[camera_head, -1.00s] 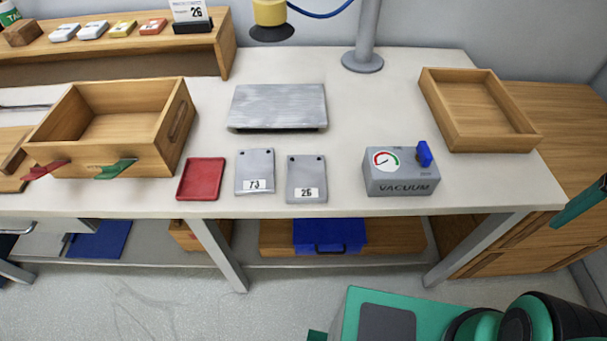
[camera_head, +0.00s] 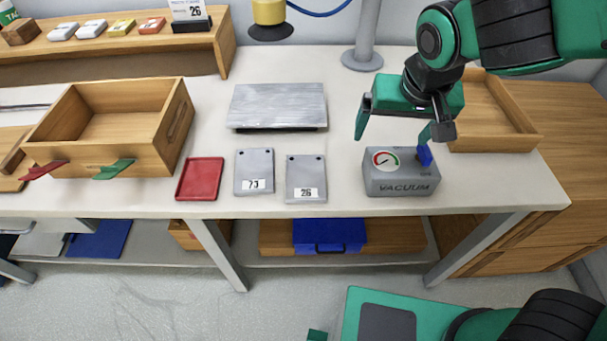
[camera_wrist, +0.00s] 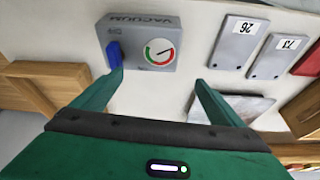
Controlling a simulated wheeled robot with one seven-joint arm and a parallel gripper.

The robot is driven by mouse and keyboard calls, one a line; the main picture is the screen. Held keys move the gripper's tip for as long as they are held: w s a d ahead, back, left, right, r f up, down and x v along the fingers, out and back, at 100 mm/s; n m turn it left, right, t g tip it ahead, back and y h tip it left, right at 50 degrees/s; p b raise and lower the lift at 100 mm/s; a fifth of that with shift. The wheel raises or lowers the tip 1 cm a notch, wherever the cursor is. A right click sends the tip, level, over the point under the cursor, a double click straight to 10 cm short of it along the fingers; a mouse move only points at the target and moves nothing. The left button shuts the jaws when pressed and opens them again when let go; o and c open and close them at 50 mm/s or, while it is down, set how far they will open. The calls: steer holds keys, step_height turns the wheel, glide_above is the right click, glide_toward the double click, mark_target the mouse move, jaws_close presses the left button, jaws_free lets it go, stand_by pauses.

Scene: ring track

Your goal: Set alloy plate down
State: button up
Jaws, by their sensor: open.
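A brushed silver metal plate (camera_head: 278,105) lies flat at the middle of the table; its corner also shows in the wrist view (camera_wrist: 245,108). Two smaller grey plates lie in front of it, labelled 73 (camera_head: 254,170) and 26 (camera_head: 306,178). The grey VACUUM box (camera_head: 402,184) with a dial and a blue lever (camera_head: 424,157) stands to the right. My gripper (camera_head: 393,138) is open and empty above and behind this box. In the wrist view, one fingertip is at the blue lever (camera_wrist: 113,55); I cannot tell whether it touches.
A yellow cylinder with a black cup (camera_head: 270,18) hangs above the back of the table. A red tray (camera_head: 200,179) and a wooden box (camera_head: 95,155) are at left. My arm partly hides a shallow wooden tray (camera_head: 515,128) at right. A grey post (camera_head: 362,60) stands behind.

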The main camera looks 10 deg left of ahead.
steer(key=s+a+f+n, duration=0.1)
steer(key=s+a, duration=0.3)
steer(key=a, duration=0.3)
steer(key=s+a+f, duration=0.1)
steer(key=s+a, duration=0.3)
steer(key=a, duration=0.3)
glide_toward(306, 176)
steer(key=f, duration=0.2)
steer(key=shift+w+d+f, duration=0.3)
steer(key=shift+w, duration=0.05)
steer(key=shift+a+x, duration=0.15)
steer(key=shift+x, duration=1.1)
steer(key=shift+a+x, duration=0.2)
steer(key=shift+x, duration=1.05)
steer(key=c, duration=1.7)
